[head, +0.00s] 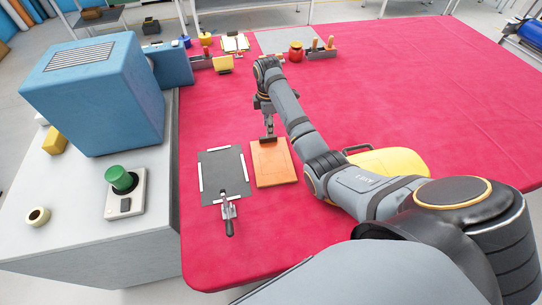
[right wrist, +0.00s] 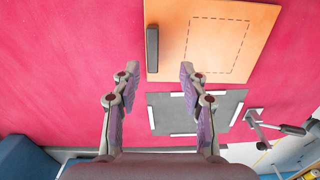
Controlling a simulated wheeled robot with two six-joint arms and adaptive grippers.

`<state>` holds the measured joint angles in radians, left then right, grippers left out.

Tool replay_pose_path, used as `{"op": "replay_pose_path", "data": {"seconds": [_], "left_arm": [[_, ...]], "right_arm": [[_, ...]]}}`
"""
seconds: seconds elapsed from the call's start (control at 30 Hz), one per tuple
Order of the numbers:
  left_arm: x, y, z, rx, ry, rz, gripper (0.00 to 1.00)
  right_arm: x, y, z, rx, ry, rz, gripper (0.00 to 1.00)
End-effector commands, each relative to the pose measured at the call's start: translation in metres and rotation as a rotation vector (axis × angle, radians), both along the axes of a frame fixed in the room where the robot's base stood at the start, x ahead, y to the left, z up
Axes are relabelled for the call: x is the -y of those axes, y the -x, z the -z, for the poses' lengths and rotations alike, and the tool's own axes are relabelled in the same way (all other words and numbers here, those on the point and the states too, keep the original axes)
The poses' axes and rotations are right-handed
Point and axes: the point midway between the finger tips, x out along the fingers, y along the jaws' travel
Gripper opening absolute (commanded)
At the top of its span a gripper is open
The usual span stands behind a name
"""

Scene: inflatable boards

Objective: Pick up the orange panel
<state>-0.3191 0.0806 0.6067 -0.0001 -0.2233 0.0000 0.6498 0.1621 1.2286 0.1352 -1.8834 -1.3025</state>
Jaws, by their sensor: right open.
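The flat orange panel (head: 273,168) lies on the red table cover, right beside a dark grey mat (head: 222,172) with white edge strips. In the right wrist view the panel (right wrist: 220,40) bears a black bar handle (right wrist: 152,48) near one edge and a dashed outline. My right gripper (head: 268,130) is over the panel's far end, near the handle. In the right wrist view its fingers (right wrist: 159,74) are apart with nothing between them, and the handle shows just beyond the gap. I cannot tell the height exactly. My left gripper is not in view.
A toggle clamp (head: 229,212) stands at the mat's near edge. A yellow case (head: 390,162) is right of the panel, partly behind my arm. A grey cabinet with a blue box (head: 95,95) and green button (head: 119,178) stands left. The table's right side is clear.

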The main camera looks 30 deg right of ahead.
Motion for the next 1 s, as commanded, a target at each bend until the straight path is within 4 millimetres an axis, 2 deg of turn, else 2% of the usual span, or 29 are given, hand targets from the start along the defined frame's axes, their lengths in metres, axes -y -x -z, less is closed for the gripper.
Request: {"op": "replay_pose_path", "data": {"seconds": [0.1,0.3,0.5,0.6,0.83,1.0], "left_arm": [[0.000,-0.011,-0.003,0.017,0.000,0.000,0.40],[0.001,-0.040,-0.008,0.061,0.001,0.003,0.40],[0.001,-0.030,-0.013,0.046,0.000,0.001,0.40],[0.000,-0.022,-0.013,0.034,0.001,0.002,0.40],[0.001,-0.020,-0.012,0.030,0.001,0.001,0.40],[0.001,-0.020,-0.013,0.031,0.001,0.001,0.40]], "right_arm": [[0.000,0.000,0.012,0.000,0.000,0.000,0.43],[0.001,-0.001,0.020,-0.001,0.000,0.000,0.43],[0.003,-0.006,0.054,-0.003,-0.001,0.000,0.43],[0.003,-0.007,0.064,0.000,0.000,-0.001,0.43],[0.003,-0.007,0.067,0.001,-0.001,-0.001,0.43],[0.003,-0.007,0.067,0.001,-0.001,0.000,0.22]]}}
